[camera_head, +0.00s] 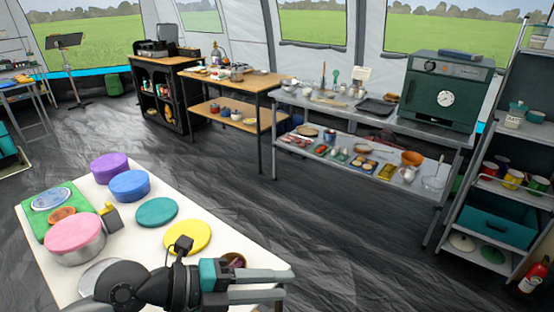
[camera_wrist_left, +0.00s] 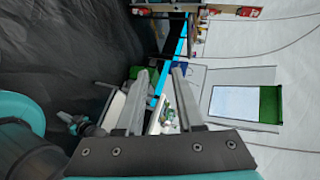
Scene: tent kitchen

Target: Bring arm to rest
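My left gripper (camera_head: 288,284) is over the right end of the white table (camera_head: 240,262) in the head view, its fingers pointing right. Its two fingers are apart with nothing between them. In the left wrist view both fingers (camera_wrist_left: 160,74) also stand apart and empty.
On the white table are a pink-lidded pot (camera_head: 75,234), purple (camera_head: 110,165) and blue (camera_head: 130,184) lidded pots, teal (camera_head: 157,212) and yellow (camera_head: 188,236) discs and a green board (camera_head: 42,214). A metal shelf with an oven (camera_head: 446,90) stands beyond open floor (camera_head: 330,235).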

